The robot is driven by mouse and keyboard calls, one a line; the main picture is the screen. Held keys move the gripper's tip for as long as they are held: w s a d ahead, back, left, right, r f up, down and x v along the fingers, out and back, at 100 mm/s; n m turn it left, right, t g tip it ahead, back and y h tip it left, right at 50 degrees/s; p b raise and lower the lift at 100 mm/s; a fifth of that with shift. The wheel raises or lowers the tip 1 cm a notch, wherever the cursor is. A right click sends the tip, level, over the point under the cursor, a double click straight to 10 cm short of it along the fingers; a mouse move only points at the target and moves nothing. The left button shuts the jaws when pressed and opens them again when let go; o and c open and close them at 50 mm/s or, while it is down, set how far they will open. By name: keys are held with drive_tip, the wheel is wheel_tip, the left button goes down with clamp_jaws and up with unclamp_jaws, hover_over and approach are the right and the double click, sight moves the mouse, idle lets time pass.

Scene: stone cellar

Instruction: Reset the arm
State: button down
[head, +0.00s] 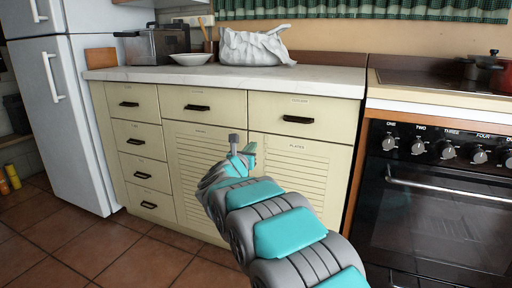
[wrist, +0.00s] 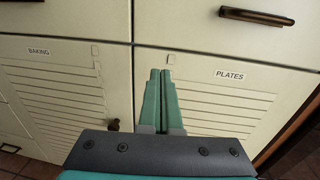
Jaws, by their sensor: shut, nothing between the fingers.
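My arm reaches forward from the lower right of the head view. My gripper (head: 243,146) is in front of the cream cabinet (head: 180,131), near the line between its two louvred doors. In the wrist view my gripper (wrist: 160,73) shows two teal fingers close together, with nothing between them. They point toward the gap between the door labelled BAKING (wrist: 50,80) and the door labelled PLATES (wrist: 225,95). Whether the fingertips touch the cabinet cannot be told. Both doors look closed.
The white counter (head: 220,77) holds a toaster (head: 155,45), a plate (head: 191,59) and a pale bag (head: 255,47). A fridge (head: 65,110) stands left, an oven (head: 435,205) right. Drawers with dark handles are closed. Tiled floor (head: 60,235) at the lower left is clear.

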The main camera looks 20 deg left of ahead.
drive_tip(key=s, duration=0.6)
drive_tip(key=s+d+f+n+g+y+p, duration=0.1)
drive_tip(key=s+d+n+g+y+p, duration=0.2)
drive_tip(key=s+d+n, duration=0.6)
drive_tip(key=s+d+n+g+y, duration=0.25)
drive_tip(key=d+n+g, duration=0.4)
drive_tip(key=n, duration=0.65)
drive_tip(key=s+d+f+n+g+h+p, duration=0.1)
drive_tip(key=s+d+f+n+g+h, duration=0.1)
drive_tip(key=s+d, duration=0.7)
drive_tip(key=s+d+f+n+g+h+p, duration=0.1)
drive_tip(key=s+d+f+n+g, duration=0.3)
drive_tip(key=s, duration=1.3)
drive_tip(key=s+d+f+n+g+h+p, duration=0.1)
drive_tip(key=s+d+f+n+g+h, duration=0.2)
drive_tip(key=s+d+n, duration=0.4)
drive_tip(key=s+d+g, duration=0.1)
drive_tip(key=s+d, duration=0.4)
drive_tip(key=d, duration=0.2)
drive_tip(key=shift+s+n, duration=0.4)
drive_tip(key=shift+d+f, duration=0.1)
